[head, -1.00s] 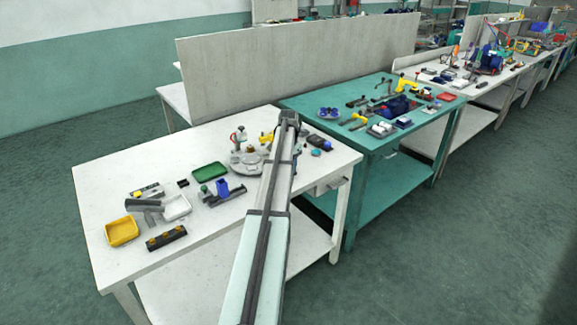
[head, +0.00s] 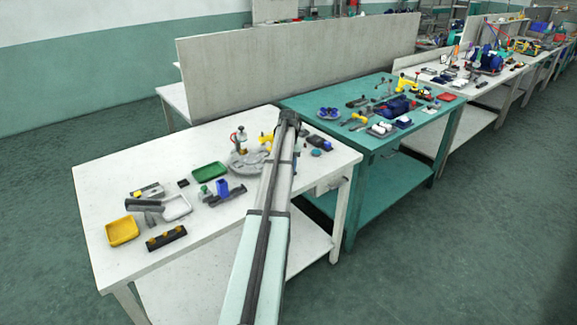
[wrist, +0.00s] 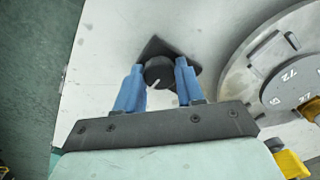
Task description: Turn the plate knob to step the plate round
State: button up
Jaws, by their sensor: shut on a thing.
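The round grey plate (wrist: 257,90) with numbers and slots lies to the right of the knob in the wrist view. In the head view the plate (head: 245,162) stands on the white table, partly behind my arm. The knob and my fingertips are hidden by my arm in the head view.
On the white table (head: 110,190) are a green tray (head: 210,171), a yellow tray (head: 122,231), a white tray (head: 177,207) and a black block with orange knobs (head: 166,238). Yellow parts (wrist: 291,163) sit close to the right of my gripper.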

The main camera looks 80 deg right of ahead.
dwell(0.3)
jog(key=o, duration=1)
notch_tip(320, 180, up, 14)
jog(key=shift+f, duration=0.1)
dwell(0.5)
